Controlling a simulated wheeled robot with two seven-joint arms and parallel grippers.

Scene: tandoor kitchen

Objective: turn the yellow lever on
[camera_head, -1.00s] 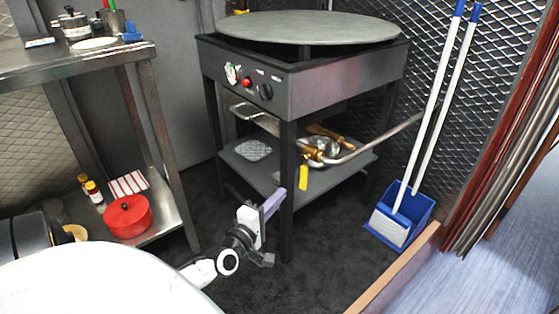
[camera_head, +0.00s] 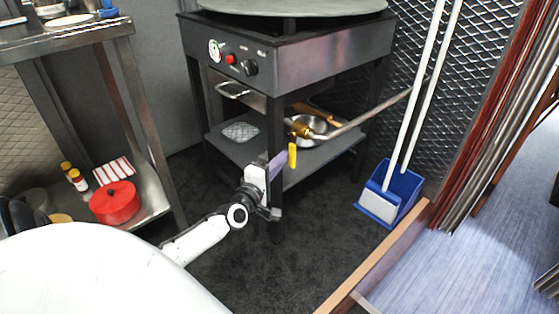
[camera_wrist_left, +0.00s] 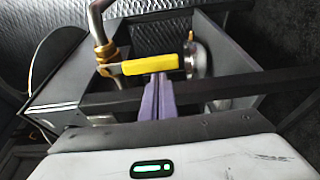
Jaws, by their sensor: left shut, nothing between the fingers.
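The yellow lever (camera_head: 292,155) hangs down below a brass valve (camera_head: 301,130) on the pipe at the griddle stand. In the left wrist view the lever (camera_wrist_left: 150,65) runs across the picture, with the brass valve (camera_wrist_left: 106,58) at its left end. My left gripper (camera_head: 281,161) is shut and empty, its purple fingers close to the lever's side. In the wrist view the fingertips (camera_wrist_left: 159,77) come right up to the lever's edge; I cannot tell whether they touch it. My right gripper is not in view.
A front leg (camera_head: 276,190) of the griddle stand (camera_head: 285,62) stands just behind my left gripper. A steel pipe (camera_head: 370,113) extends right. A blue dustpan (camera_head: 396,190) stands at right, a red pot (camera_head: 115,202) at left.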

